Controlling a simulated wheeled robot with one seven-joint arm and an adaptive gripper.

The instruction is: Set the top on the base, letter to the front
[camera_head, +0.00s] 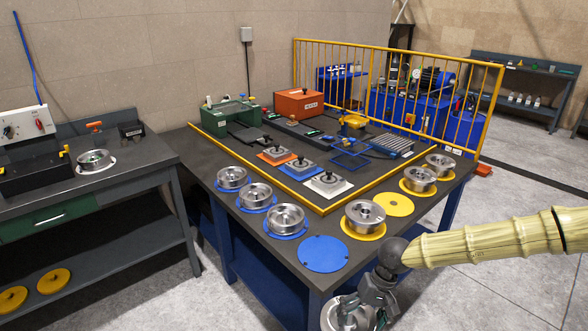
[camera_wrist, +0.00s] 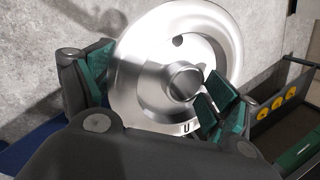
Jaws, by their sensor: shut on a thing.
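My gripper (camera_head: 362,300) is shut on a round metal part (camera_wrist: 215,45), held off the table's front edge above the floor. In the wrist view the gripper's (camera_wrist: 155,92) green-padded fingers are on both sides of it. The part has a wide rim, a raised central hub and a small dark hole; a letter U (camera_wrist: 186,128) shows on its near edge. In the head view the part (camera_head: 336,314) is partly cut off by the frame. Another metal part (camera_head: 94,160) sits on a white disc on the left bench. I cannot tell whether it is the base.
Metal parts stand on blue discs (camera_head: 270,233) and yellow discs (camera_head: 378,233) along the table edges. One blue disc (camera_head: 324,254) and one yellow disc (camera_head: 393,204) are empty. A yellow railing (camera_head: 400,56) stands behind. Floor lies between bench and table.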

